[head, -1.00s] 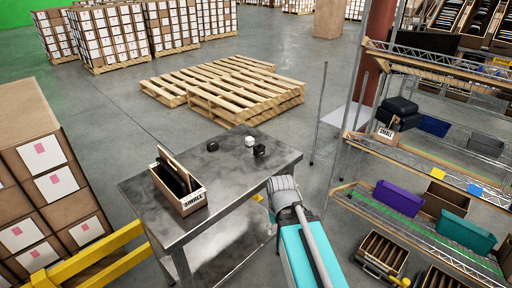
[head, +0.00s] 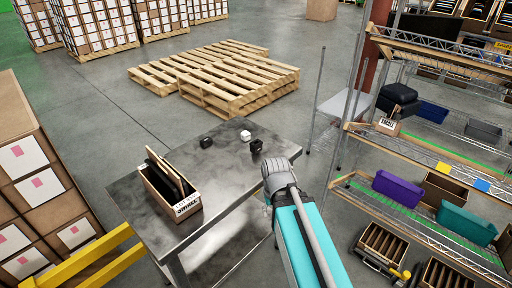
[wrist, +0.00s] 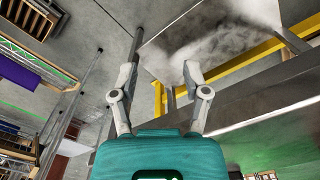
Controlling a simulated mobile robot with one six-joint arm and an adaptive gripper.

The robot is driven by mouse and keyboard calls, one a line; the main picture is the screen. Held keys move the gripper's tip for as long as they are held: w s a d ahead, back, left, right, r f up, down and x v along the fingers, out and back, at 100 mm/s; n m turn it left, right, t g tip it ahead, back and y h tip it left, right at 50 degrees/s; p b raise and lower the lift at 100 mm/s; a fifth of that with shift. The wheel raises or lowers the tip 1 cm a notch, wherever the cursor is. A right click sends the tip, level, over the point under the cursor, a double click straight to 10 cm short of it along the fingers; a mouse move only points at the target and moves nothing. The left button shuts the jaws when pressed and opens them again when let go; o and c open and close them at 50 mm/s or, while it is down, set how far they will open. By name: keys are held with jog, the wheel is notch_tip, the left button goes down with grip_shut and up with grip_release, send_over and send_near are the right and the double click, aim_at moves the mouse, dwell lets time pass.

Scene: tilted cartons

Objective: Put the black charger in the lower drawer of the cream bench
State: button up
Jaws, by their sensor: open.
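Two small black items stand on the grey metal table: one (head: 206,142) at its far edge, and one (head: 256,147) to the right, near my arm. Either could be the black charger; they are too small to tell. No cream bench or drawer can be made out. My gripper (wrist: 160,72) is open and empty in the wrist view, its two fingers spread beside the table edge. In the head view, my arm reaches the table's right side and its fingers are hidden.
A small white cube (head: 245,137) stands between the black items. An open carton (head: 174,190) with dark contents sits on the table (head: 130,190). Wire shelving (head: 425,165) with bins stands right. A yellow rail (head: 90,258) and stacked cartons (head: 35,180) are left. Wooden pallets (head: 220,75) lie behind.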

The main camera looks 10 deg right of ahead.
jog(key=shift+o, duration=1.1)
jog(key=shift+w, duration=0.1)
jog(key=shift+w+r, duration=0.15)
jog(key=shift+r, duration=0.05)
jog(key=n+p, duration=1.8)
jog(key=n, duration=0.6)
send_near(256, 146)
jog(key=w+d+r, duration=0.1)
jog(key=w, duration=0.1)
jog(key=shift+w+d+r+n, duration=0.1)
jog(key=shift+w+r+n, duration=0.1)
jog(key=shift+n, duration=0.1)
jog(key=shift+f, duration=0.1)
notch_tip(256, 146, down, 8)
jog(key=b, duration=0.8)
jog(key=shift+f+b, duration=0.25)
jog(key=shift+b, duration=0.1)
jog(key=shift+f, duration=0.1)
